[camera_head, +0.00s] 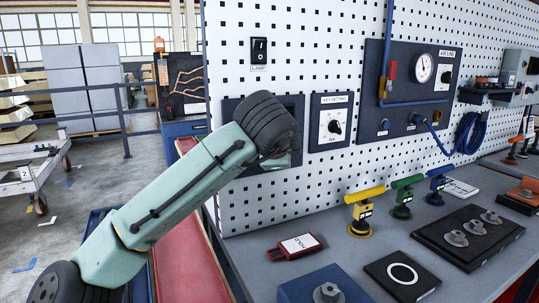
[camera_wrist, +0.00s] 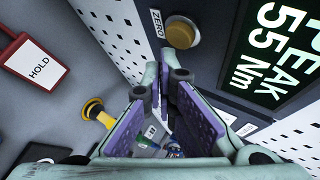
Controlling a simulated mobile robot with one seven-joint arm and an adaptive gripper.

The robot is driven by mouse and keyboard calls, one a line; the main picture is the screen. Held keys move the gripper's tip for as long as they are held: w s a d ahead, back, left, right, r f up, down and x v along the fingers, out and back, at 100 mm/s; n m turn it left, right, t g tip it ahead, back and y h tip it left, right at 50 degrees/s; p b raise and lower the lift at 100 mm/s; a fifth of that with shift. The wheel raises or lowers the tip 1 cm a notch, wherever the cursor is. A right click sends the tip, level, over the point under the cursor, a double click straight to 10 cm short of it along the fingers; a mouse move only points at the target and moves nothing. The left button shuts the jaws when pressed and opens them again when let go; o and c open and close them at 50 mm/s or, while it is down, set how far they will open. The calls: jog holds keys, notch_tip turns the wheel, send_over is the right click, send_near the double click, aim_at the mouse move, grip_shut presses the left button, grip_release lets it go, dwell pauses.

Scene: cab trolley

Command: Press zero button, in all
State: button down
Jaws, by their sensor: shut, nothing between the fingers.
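The zero button (camera_wrist: 181,33) is a round, dull yellow-brown knob on a dark panel in the wrist view, beside a white "ZERO" label (camera_wrist: 157,24). Next to it a green-lit display (camera_wrist: 283,50) reads "PEAK 55 Nm". My gripper (camera_wrist: 163,78), with purple-padded fingers, is shut and empty. In the picture its tips lie just below the button; I cannot tell whether they touch the panel. In the head view my arm covers most of this dark panel (camera_head: 233,106), and the button and fingertips are hidden.
A white pegboard (camera_head: 340,25) carries a lamp switch (camera_head: 260,50), a key-setting dial (camera_head: 335,127) and an airline gauge (camera_head: 424,68). On the grey bench below are a red "HOLD" tag (camera_head: 296,247), yellow, green and blue T-handles, and a black plate with a white ring (camera_head: 402,275).

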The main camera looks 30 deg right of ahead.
jog(key=shift+w, duration=0.4)
jog(key=shift+w+p, duration=0.5)
jog(key=shift+p, duration=0.05)
dwell(0.5)
jog(key=shift+s, duration=0.15)
dwell(0.3)
jog(key=shift+s, duration=0.8)
jog(key=shift+s+a+b, duration=0.15)
jog(key=shift+s+b, duration=0.25)
jog(key=shift+s, duration=2.1)
jog(key=shift+f, duration=0.1)
